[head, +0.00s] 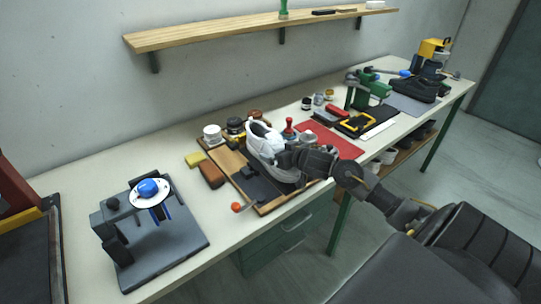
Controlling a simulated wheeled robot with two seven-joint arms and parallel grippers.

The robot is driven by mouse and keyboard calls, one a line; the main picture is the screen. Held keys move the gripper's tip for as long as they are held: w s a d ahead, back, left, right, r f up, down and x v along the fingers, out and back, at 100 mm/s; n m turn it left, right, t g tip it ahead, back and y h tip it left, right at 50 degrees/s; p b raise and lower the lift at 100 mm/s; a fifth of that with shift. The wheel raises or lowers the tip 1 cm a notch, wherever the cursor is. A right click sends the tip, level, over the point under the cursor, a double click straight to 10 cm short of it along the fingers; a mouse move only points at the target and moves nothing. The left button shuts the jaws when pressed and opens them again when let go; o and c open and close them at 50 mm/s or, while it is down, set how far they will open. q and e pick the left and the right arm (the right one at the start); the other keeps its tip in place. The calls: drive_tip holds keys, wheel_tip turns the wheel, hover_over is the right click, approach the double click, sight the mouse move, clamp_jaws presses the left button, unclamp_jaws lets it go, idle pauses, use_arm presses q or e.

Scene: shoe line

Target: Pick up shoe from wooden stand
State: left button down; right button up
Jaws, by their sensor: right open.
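A white shoe (262,138) is on the wooden stand (227,160), a board on the workbench. Its lower part and right side are partly covered by my right arm. My right gripper (278,160) reaches in from the right and is open at the shoe. I cannot tell whether its fingers touch the shoe, as the fingertips are small and dark here. My left gripper is not in view.
Several small jars and a white tin (212,133) crowd behind the shoe. A brown block (211,174) lies left of the stand. A red mat (335,140) lies to the right. A grey device (150,235) stands at left. A wall shelf (220,32) hangs above.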

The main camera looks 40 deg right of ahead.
sight(277, 140)
drive_tip(key=c, duration=1)
drive_tip(key=shift+r, duration=0.15)
drive_tip(key=shift+r, duration=0.6)
drive_tip(key=r, duration=0.1)
drive_tip(key=r+p, duration=0.1)
drive_tip(key=shift+s+d+r, duration=0.15)
drive_tip(key=shift+s+r, duration=0.1)
drive_tip(key=shift+r, duration=0.1)
drive_tip(key=s+d+r+p, duration=0.2)
drive_tip(key=s+d+r, duration=0.1)
drive_tip(key=s+r, duration=0.6)
drive_tip(key=s, duration=0.4)
drive_tip(key=shift+d, duration=0.3)
